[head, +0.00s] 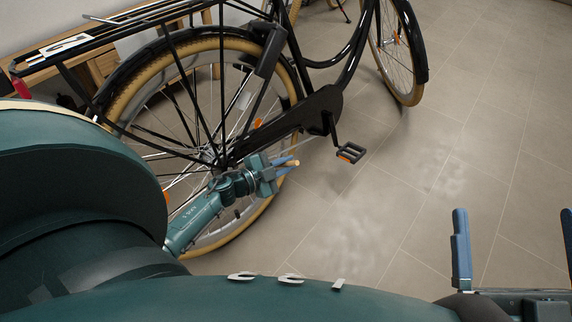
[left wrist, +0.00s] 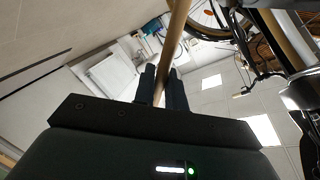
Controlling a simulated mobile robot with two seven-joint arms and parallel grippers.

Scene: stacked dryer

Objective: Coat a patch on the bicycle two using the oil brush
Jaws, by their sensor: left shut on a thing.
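The black bicycle (head: 308,112) stands at the upper left of the head view, with tan tyres and a black chain guard. My left gripper (head: 286,166) is in front of its rear wheel, near the chain guard and pedal. It is shut on a thin wooden handle (left wrist: 174,45), which looks like the oil brush's. My right gripper (head: 514,214) is open and empty at the lower right.
A pedal (head: 350,152) juts out toward the open floor, just right of my left gripper. A wooden bench (head: 100,62) stands behind the rear wheel along the wall. The tiled floor (head: 480,130) to the right is clear.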

